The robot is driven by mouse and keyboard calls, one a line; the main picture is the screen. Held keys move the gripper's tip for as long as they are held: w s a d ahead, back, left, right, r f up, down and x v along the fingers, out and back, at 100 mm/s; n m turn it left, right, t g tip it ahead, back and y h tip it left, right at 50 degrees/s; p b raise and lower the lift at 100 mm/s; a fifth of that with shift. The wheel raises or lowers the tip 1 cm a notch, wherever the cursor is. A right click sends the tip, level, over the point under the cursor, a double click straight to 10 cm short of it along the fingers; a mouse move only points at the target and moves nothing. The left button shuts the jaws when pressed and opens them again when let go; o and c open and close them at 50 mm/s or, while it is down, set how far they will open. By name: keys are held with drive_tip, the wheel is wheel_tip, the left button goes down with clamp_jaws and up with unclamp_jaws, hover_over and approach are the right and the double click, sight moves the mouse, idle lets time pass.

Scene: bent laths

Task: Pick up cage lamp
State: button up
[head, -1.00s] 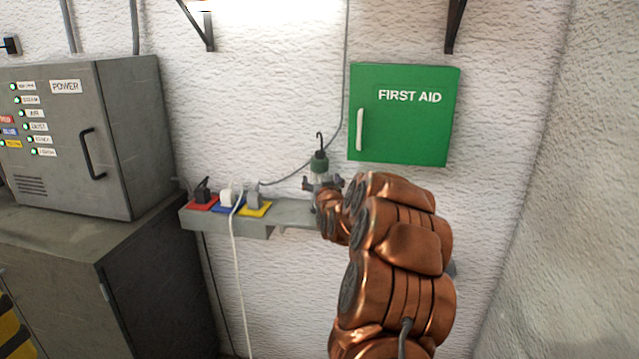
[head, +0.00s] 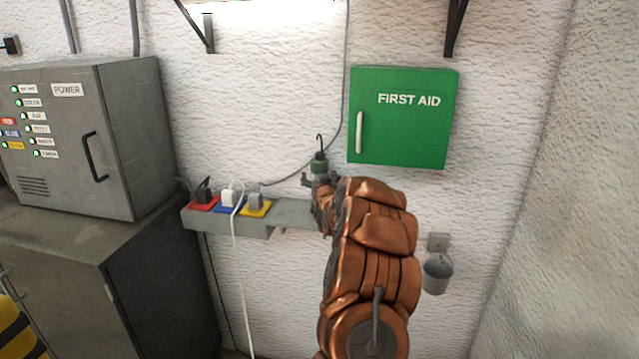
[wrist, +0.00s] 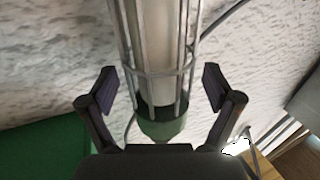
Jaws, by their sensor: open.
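The cage lamp (head: 319,163) has a green cap with a dark hook on top. In the head view it stands upright at the right end of the grey wall shelf, and my arm hides its lower part. In the wrist view its wire cage (wrist: 160,60) around a pale tube runs up the middle, with the green end (wrist: 163,128) close to my palm. My gripper (wrist: 158,82) is open, with one dark finger on each side of the cage. Gaps show between both fingers and the wires. In the head view my gripper (head: 320,181) is small and partly hidden at the lamp.
A green first aid cabinet (head: 404,118) hangs just right of the lamp. Plugs in red, blue and yellow sockets (head: 229,204) sit left on the shelf (head: 290,213). A cable hangs on the wall behind.

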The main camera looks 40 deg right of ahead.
drive_tip(key=c, duration=1.7)
clamp_jaws()
drive_tip(key=shift+r, duration=0.2)
